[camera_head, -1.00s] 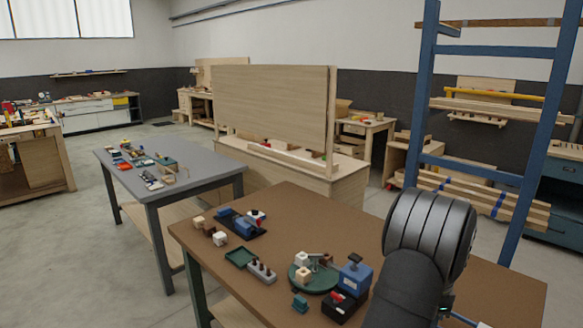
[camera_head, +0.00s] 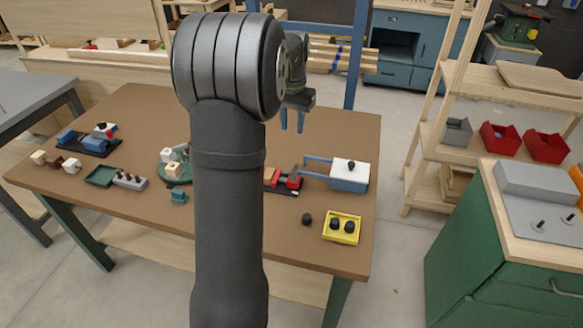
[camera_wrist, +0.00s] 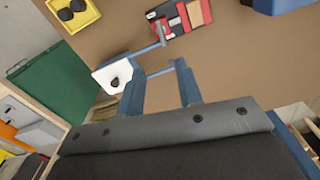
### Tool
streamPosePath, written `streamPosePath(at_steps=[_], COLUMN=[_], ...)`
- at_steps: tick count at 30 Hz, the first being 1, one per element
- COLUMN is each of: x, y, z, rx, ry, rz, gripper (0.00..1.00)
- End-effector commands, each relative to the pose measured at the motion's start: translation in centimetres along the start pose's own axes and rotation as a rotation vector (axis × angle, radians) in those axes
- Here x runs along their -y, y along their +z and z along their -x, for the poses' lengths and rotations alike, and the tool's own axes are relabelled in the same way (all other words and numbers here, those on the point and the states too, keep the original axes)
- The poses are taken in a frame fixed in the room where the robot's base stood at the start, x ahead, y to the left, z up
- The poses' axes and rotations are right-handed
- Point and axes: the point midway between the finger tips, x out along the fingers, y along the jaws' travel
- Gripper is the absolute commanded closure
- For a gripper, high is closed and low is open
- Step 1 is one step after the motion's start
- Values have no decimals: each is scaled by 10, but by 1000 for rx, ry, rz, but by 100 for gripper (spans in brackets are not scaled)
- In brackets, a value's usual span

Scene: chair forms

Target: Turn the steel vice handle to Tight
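A red vice on a dark base (camera_wrist: 182,18) lies at the top of the wrist view, with a thin steel bar (camera_wrist: 159,31) at its left side that may be its handle. In the head view the red vice (camera_head: 292,182) is on the brown table, partly hidden behind my arm. No Tight mark is readable. My gripper (camera_head: 292,120) hangs above the far part of the table, its two blue fingers apart and empty. In the wrist view my gripper (camera_wrist: 160,80) is open, clear of the vice.
A blue-and-white box (camera_head: 349,175) with two blue rails stands right of the vice. A yellow tray (camera_head: 342,228) with dark knobs sits near the table's right front corner. A green tray (camera_head: 102,176) and small blocks are at left. The far table top (camera_head: 335,130) is clear.

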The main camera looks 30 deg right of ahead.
Motion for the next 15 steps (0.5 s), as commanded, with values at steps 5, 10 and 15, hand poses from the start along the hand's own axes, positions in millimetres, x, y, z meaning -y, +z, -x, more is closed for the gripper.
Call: streamPosePath(at_steps=[5, 10, 15], x=[0, 0, 0], y=[1, 2, 2], z=[-7, -39, -77], rx=[3, 5, 5], ry=[1, 1, 2], rz=[26, 24, 23], gripper=[67, 67, 67])
